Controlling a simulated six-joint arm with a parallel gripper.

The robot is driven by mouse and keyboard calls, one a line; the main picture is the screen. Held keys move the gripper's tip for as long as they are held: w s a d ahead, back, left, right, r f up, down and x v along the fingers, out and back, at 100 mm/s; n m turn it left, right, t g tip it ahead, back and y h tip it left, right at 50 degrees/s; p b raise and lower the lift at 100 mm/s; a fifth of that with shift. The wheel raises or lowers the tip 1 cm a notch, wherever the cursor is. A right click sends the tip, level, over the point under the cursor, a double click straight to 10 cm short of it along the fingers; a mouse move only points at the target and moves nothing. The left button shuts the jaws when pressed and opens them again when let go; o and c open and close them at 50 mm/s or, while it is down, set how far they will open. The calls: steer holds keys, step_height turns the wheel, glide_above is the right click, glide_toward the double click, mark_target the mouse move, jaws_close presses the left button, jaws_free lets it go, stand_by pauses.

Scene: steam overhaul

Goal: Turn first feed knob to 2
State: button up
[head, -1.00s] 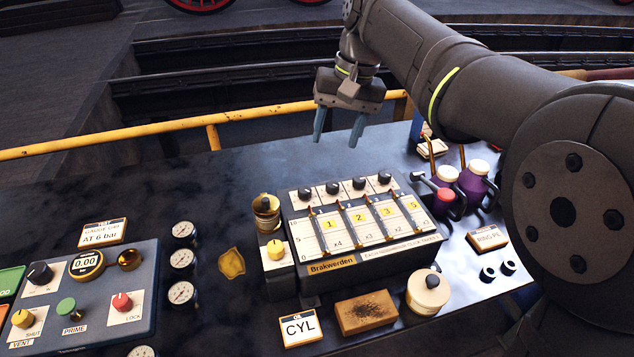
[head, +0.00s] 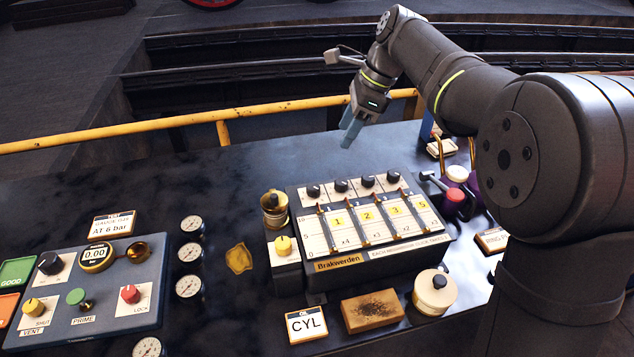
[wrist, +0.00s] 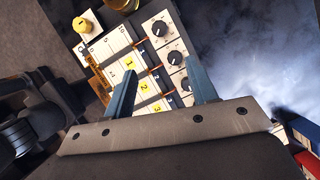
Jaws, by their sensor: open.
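The lubricator box (head: 340,265), labelled Brakwerden, stands on the dark bench with several black feed knobs in a row along its back edge. The first feed knob (head: 313,190) is the leftmost, behind column 1. In the wrist view the first feed knob (wrist: 160,28) is at the top, on a white dial plate; its exact setting is too small to read. My gripper (head: 350,132) is above and behind the knob row, touching nothing. In the wrist view my gripper (wrist: 161,68) is open and empty, its blue fingers spread across the picture of the box; one partly hides a farther knob.
A brass-lidded cup (head: 274,212) and a yellow knob (head: 283,246) sit at the box's left side. A red-ended lever (head: 455,197) and purple cans stand to its right. A yellow rail (head: 170,124) runs behind the bench. Bench behind the box is clear.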

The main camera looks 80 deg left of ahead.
mark_target(315, 186)
steer(key=x, duration=1.7)
steer(key=shift+w+r, duration=0.1)
steer(key=c, duration=1)
